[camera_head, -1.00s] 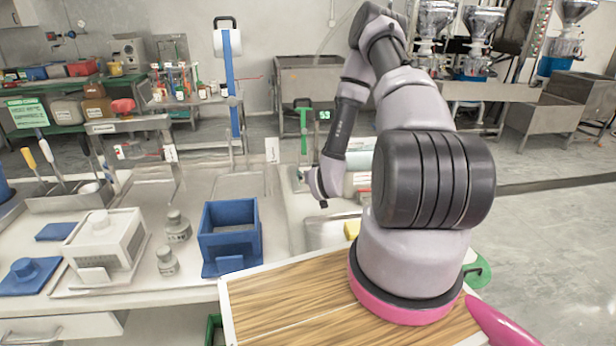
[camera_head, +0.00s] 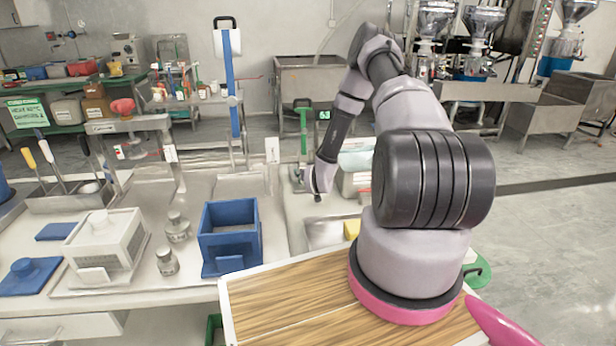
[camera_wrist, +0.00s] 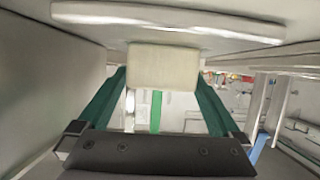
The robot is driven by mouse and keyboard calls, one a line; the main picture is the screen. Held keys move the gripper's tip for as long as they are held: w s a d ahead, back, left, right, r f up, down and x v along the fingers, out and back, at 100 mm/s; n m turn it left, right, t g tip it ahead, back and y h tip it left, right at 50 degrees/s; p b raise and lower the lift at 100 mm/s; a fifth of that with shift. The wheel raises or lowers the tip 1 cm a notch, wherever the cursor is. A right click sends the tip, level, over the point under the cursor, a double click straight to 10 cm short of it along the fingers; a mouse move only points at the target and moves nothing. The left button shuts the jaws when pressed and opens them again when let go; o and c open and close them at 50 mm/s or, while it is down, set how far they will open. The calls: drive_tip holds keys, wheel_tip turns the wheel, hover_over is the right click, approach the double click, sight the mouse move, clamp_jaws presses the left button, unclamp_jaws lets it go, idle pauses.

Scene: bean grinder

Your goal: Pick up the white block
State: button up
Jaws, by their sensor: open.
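In the wrist view a plain cream-white block (camera_wrist: 163,66) is ahead of my gripper, just below a pale ledge. My gripper (camera_wrist: 163,80) is open, with one green finger reaching toward each side of the block. I cannot tell whether the fingertips touch it. In the head view my gripper (camera_head: 314,183) is low over the far right part of the counter, mostly hidden by its own wrist. I cannot make out the block in the head view.
A pale ledge (camera_wrist: 165,18) crosses the top of the wrist view. In the head view a green post (camera_head: 303,130) stands behind my gripper. A blue open box (camera_head: 230,238) and a white lidded box (camera_head: 105,243) stand on the left counter.

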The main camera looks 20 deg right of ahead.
drive_tip(key=c, duration=1.5)
